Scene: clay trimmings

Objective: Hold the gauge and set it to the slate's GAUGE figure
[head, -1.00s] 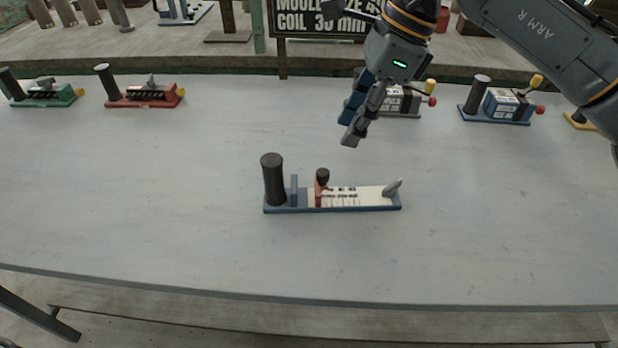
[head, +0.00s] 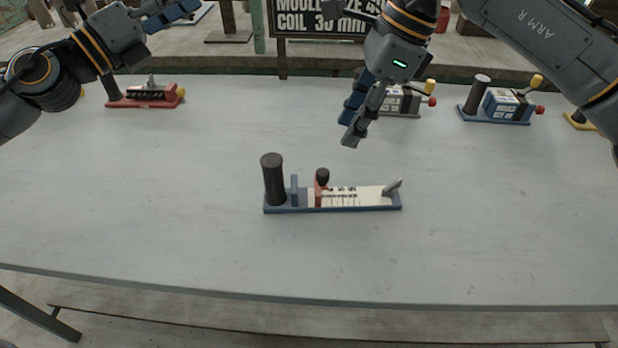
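The gauge (head: 360,203) lies on the table: a blue base with a black upright post at its left end, a blue fixed jaw, a red slider with a dark knob, a pale scale and a grey lever at the right end. The slider stands near the left end of the scale; the scale's markings are too small to read. The slate (head: 322,20) at the back reads a MOULD SIZE line and COIL 3-something mm; its upper part is cut off and partly hidden. My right gripper (head: 350,128) hangs empty above and behind the gauge, fingers apart. My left gripper (head: 172,14) is at the top left, far from the gauge.
A red device (head: 143,99) stands at the back left of the table (head: 150,210). A blue-based device (head: 497,106) and another (head: 400,101), partly behind my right gripper, stand at the back right. The table around the gauge is clear.

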